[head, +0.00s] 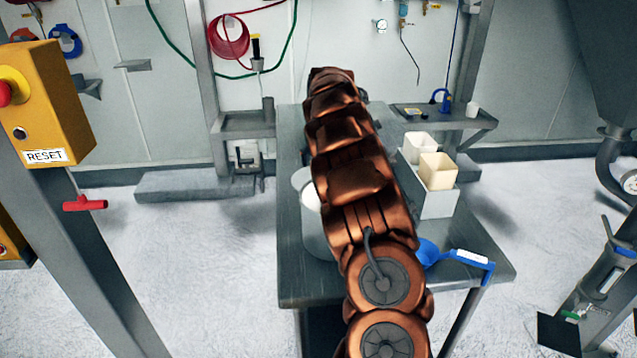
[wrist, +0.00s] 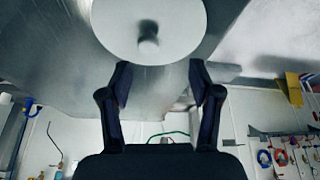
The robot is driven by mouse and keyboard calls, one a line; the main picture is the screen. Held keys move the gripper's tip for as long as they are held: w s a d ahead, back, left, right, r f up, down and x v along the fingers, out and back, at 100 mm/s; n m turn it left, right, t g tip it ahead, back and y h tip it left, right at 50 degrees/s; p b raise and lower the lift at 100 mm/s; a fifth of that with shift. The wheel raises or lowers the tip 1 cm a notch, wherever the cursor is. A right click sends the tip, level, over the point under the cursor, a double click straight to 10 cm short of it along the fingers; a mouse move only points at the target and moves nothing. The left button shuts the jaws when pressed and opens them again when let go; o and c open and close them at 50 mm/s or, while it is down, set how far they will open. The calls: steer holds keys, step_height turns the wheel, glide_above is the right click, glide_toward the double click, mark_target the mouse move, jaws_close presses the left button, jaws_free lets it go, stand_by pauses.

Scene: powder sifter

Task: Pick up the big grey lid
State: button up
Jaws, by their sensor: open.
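The big grey lid (wrist: 170,18) shows in the wrist view as a pale round disc with a dark knob (wrist: 148,40) on it. It lies over the grey metal surface, and its outer edge is cut off by the top of the picture. My gripper (wrist: 160,78) is open, with a dark finger on either side and nothing between them. The fingertips appear near the lid's edge and the knob is not between them. The exact gap to the lid is hard to tell. In the head view my arm hides the gripper, and I cannot make out the lid there.
A metal table (head: 291,275) stands under my arm. A grey pot (head: 317,240) with white inside stands on it, partly hidden by my arm. A grey box (head: 437,206) with cream containers (head: 437,171) and a blue scoop (head: 429,253) are to the right. A yellow reset box (head: 50,100) is far left.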

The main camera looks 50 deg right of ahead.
steer(key=shift+d+p+x, duration=0.3)
steer(key=shift+p+x, duration=0.25)
steer(key=shift+x, duration=1)
steer(key=shift+d+p+x, duration=0.35)
steer(key=shift+p+x, duration=0.15)
steer(key=shift+x, duration=1.1)
steer(key=shift+d+p+x, duration=0.3)
steer(key=shift+p+x, duration=0.25)
steer(key=shift+x, duration=1)
steer(key=shift+r, duration=0.2)
jaws_close()
